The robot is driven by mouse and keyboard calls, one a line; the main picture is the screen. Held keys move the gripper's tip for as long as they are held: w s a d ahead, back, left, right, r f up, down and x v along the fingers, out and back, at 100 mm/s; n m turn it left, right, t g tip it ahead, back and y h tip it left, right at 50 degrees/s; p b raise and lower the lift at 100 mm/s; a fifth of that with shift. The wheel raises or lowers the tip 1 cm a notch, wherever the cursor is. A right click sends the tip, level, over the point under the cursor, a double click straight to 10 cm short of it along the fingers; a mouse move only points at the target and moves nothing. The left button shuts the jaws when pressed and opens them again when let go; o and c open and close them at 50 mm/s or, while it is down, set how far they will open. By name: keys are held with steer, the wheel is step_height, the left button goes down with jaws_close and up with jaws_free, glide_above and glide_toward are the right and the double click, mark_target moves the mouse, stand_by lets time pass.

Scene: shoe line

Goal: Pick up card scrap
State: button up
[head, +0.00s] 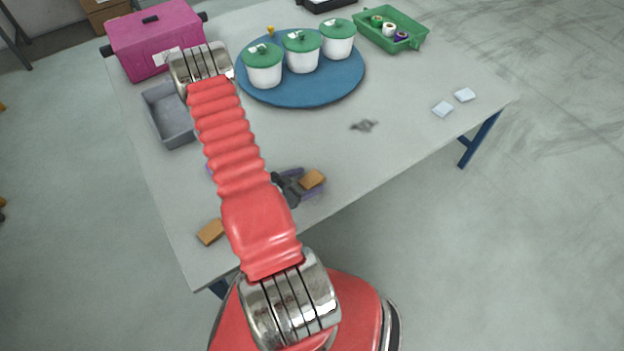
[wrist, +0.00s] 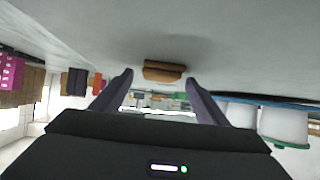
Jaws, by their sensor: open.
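A small brown block that looks like card scrap (head: 313,179) lies near the table's front edge, just right of my arm in the head view. My gripper (head: 304,187), with dark body and purplish fingers, is low beside it and partly hidden behind my arm. In the wrist view a brown piece (wrist: 164,70) shows between and just beyond the open fingers of my gripper (wrist: 158,80); they appear not to touch it. A second brown piece (head: 210,232) lies at the front left of the table.
The grey table (head: 410,150) holds a blue round tray (head: 300,97) with three white pots under green lids, a grey bin (head: 168,118), a magenta box (head: 157,40) and a green tray (head: 390,30). The front right is mostly clear.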

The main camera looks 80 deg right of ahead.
mark_target(308, 182)
steer(key=shift+s+d+f, duration=0.2)
steer(key=shift+d, duration=0.15)
stand_by(0.3)
steer(key=c, duration=1.1)
steer(key=shift+r, duration=0.15)
steer(key=shift+r, duration=4.85)
